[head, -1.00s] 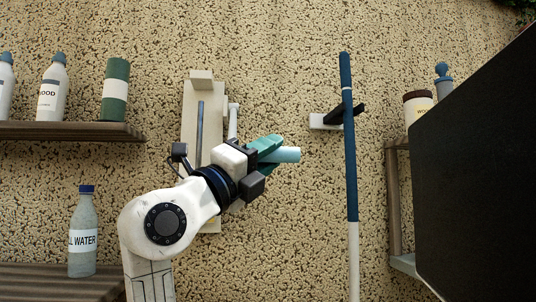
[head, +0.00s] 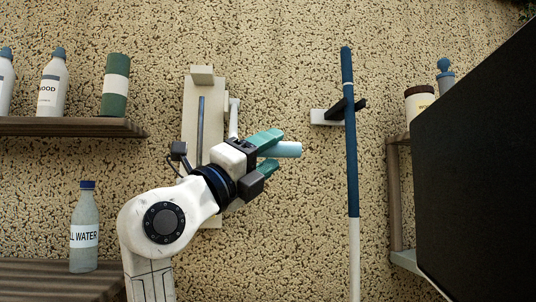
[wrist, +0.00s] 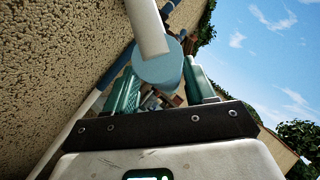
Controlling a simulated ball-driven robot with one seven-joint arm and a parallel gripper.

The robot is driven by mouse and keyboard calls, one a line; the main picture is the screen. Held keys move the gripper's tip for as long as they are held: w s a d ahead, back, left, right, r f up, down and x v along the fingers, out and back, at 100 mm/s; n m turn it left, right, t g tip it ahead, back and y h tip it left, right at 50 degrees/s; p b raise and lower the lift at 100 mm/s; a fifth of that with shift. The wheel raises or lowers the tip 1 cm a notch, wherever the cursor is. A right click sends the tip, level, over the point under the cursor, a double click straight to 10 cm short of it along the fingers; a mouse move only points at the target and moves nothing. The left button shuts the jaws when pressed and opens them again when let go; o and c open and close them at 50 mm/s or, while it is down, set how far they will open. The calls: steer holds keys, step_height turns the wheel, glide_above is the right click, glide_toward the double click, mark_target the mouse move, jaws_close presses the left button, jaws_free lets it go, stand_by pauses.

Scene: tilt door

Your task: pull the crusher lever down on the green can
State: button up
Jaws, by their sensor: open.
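The can crusher (head: 190,125) is a tall beige wall unit with a dark slot and a white lever arm (head: 234,118). Its light blue handle (head: 287,150) sticks out to the right. My gripper (head: 274,150) is open, with one green finger above and one below the handle in the head view. In the wrist view the handle's round end (wrist: 157,68) appears between the fingers, below the white lever arm (wrist: 147,25). My arm hides the crusher's lower part.
The upper left shelf (head: 70,128) also holds white bottles (head: 52,85). A water bottle (head: 85,230) stands on the lower shelf. A blue and white pole (head: 350,150) hangs right of my gripper. A large dark panel (head: 480,170) fills the right side.

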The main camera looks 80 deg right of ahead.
steer(key=p+v, duration=0.2)
steer(key=v, duration=0.8)
steer(key=shift+a+f, duration=0.15)
steer(key=shift+f, duration=0.05)
